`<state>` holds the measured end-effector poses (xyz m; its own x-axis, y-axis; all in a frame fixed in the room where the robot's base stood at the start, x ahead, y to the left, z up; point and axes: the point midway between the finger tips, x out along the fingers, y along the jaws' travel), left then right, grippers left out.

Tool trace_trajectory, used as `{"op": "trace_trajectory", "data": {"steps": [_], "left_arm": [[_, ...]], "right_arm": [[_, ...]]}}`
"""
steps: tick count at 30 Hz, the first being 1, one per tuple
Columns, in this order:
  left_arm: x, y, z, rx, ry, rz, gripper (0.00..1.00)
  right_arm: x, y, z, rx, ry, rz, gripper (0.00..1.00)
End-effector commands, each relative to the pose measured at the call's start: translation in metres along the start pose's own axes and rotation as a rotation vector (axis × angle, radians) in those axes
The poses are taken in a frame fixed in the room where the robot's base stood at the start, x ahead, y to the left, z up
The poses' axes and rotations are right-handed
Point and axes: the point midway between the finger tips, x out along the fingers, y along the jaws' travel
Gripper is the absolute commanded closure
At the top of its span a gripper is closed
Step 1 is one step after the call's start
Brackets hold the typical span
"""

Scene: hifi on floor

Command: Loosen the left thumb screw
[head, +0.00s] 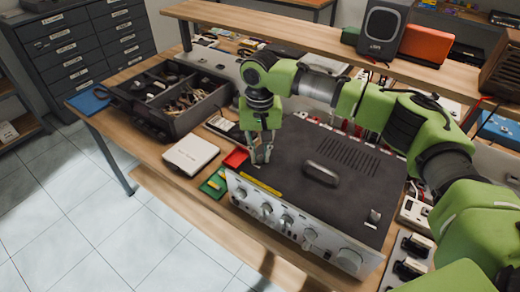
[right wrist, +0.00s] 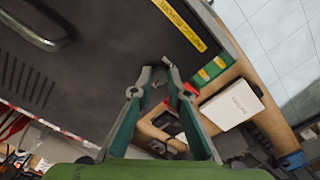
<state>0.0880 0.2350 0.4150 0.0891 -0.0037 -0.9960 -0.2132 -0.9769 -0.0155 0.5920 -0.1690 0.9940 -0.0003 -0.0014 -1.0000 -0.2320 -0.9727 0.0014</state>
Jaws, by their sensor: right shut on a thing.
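The hifi (head: 310,172) stands on the wooden bench, its silver knobbed front facing the near edge. Its dark lid has a handle (head: 321,174), vent slots and a yellow label strip (right wrist: 180,25). My right gripper (head: 261,157) points down at the lid's left end, near the yellow strip. In the right wrist view my right gripper (right wrist: 160,74) is shut on a small grey piece at the lid's edge, which looks like the left thumb screw (right wrist: 154,87). The fingers hide most of it. A small pale fitting (head: 374,216) shows at the lid's right end. My left gripper is out of view.
Left of the hifi lie a white box (head: 190,154), green boards (head: 214,183) and a red piece (head: 236,158). A dark organiser tray (head: 190,118) stands farther left. A raised shelf (head: 300,37) with a speaker (head: 382,30) runs behind.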

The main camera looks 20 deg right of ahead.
Motion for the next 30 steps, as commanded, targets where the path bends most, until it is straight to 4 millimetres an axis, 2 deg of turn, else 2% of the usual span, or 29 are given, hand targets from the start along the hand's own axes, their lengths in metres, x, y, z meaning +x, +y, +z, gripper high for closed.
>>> {"op": "trace_trajectory", "data": {"steps": [1, 12, 21, 30], "left_arm": [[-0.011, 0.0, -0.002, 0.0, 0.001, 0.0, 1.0], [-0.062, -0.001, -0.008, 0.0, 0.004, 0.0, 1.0], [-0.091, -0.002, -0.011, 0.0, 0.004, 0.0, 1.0], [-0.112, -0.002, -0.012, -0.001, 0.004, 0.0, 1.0]], "right_arm": [[-0.005, 0.0, 0.001, -0.026, -0.004, -0.001, 1.0], [-0.006, 0.0, 0.001, -0.345, -0.005, 0.0, 1.0], [-0.004, 0.0, 0.001, -0.629, -0.004, 0.0, 1.0], [-0.003, 0.0, 0.001, -0.913, -0.002, 0.0, 1.0]]}}
